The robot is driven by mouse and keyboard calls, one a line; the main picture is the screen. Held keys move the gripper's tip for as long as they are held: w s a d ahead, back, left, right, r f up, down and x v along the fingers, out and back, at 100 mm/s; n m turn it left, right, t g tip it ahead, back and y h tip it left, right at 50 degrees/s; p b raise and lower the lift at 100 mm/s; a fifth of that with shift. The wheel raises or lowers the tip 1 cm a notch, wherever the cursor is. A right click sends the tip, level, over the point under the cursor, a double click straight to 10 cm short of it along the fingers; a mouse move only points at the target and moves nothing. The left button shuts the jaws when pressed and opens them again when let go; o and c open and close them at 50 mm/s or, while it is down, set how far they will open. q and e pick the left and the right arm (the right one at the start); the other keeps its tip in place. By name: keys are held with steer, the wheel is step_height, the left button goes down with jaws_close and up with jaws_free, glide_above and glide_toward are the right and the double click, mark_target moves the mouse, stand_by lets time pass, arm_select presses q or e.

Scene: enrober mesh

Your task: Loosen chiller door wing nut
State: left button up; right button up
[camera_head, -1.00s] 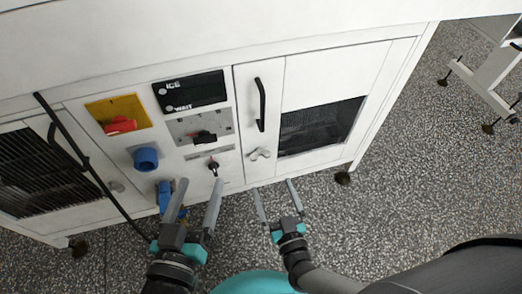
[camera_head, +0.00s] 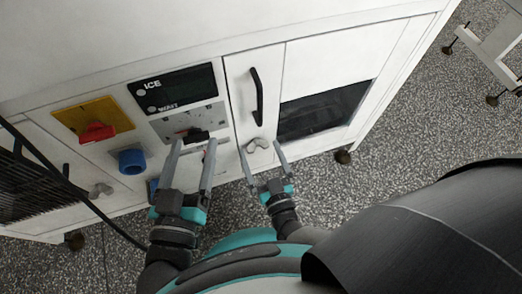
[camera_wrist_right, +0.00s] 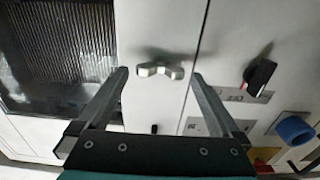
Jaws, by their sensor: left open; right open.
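The silver wing nut (camera_head: 257,144) sits on the white chiller door (camera_head: 297,68), below its black handle (camera_head: 257,97). In the right wrist view the wing nut (camera_wrist_right: 160,70) lies between my fingertips' lines, a little beyond them. My right gripper (camera_head: 263,146) is open and empty, its fingers on either side of the wing nut in the head view. Its two fingers also show in the right wrist view (camera_wrist_right: 160,74). I cannot tell whether either touches the door. My left gripper (camera_head: 195,142) is open and empty, in front of the control panel below the black switch (camera_head: 194,136).
A dark mesh window (camera_head: 322,110) is right of the nut. A black cable (camera_head: 70,180) hangs at left. Speckled floor is open at right.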

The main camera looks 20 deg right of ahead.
steer(key=shift+c, duration=0.4)
steer(key=c, duration=1.1)
steer(key=shift+c, duration=0.2)
